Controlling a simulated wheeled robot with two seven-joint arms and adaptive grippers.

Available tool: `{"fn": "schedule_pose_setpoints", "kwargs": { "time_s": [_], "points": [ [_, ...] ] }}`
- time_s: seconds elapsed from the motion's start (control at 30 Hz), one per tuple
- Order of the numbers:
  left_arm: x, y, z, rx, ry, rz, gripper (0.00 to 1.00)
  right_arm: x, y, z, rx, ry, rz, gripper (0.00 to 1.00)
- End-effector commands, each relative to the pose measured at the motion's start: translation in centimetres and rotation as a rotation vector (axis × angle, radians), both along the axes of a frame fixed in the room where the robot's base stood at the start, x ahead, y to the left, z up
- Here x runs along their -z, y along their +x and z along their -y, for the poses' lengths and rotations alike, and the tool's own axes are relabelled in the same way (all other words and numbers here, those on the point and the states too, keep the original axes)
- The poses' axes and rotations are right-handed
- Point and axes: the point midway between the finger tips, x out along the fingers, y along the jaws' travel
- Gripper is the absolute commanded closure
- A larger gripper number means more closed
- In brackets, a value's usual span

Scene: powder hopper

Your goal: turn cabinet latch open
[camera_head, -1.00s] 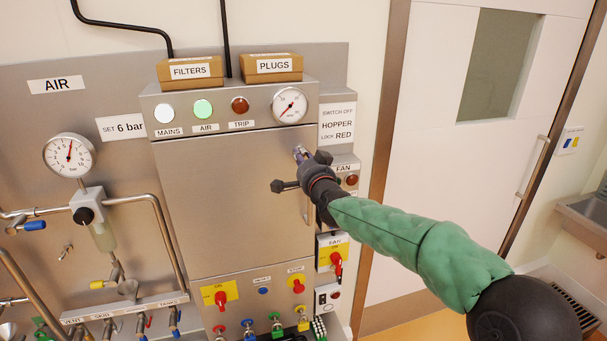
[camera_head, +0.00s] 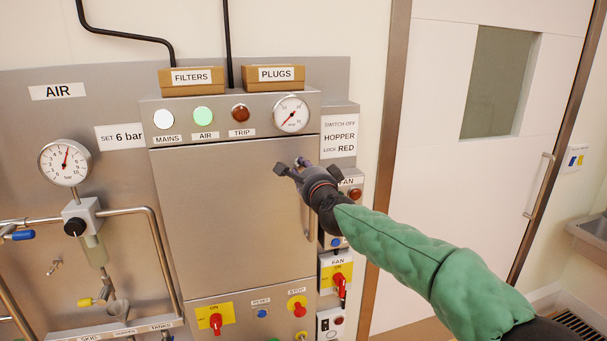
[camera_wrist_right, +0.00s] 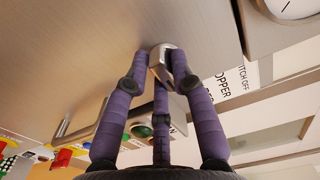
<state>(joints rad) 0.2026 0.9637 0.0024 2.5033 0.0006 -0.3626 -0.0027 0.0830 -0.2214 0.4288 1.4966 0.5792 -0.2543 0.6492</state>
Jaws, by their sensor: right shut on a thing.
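The cabinet door (camera_head: 225,210) is a flat steel panel and looks closed. Its latch sits near the upper right edge of the door and is mostly hidden by my fingers in the head view. In the right wrist view the latch (camera_wrist_right: 159,60) is a small silver piece between my purple fingers. My right gripper (camera_head: 295,168) is shut on the latch, and its fingertips (camera_wrist_right: 163,66) stand around it close to the door face. My left gripper is not in view.
A vertical door handle (camera_head: 307,218) lies just below my right gripper. A pressure gauge (camera_head: 291,114) and lamps sit above the door. Red switches (camera_head: 215,320) are below. The fan box (camera_head: 336,270) stands close on the right. A white room door (camera_head: 460,150) is further right.

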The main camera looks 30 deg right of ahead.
Motion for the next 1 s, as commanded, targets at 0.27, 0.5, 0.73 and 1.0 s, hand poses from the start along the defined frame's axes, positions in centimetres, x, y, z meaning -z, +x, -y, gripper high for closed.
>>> {"fn": "schedule_pose_setpoints", "kwargs": {
  "time_s": [0.27,0.5,0.73,1.0],
  "points": [
    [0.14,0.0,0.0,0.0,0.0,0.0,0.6,-0.03,0.0,0.06,0.001,0.022,0.006,1.0],
    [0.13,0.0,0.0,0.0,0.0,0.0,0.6,-0.03,-0.02,0.07,0.002,0.022,0.005,1.0],
    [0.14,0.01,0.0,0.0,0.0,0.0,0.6,-0.01,-0.01,0.05,0.001,0.02,0.005,0.51],
    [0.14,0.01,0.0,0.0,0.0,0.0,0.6,-0.03,-0.23,-0.02,0.001,0.019,0.005,0.51]
  ]
}}
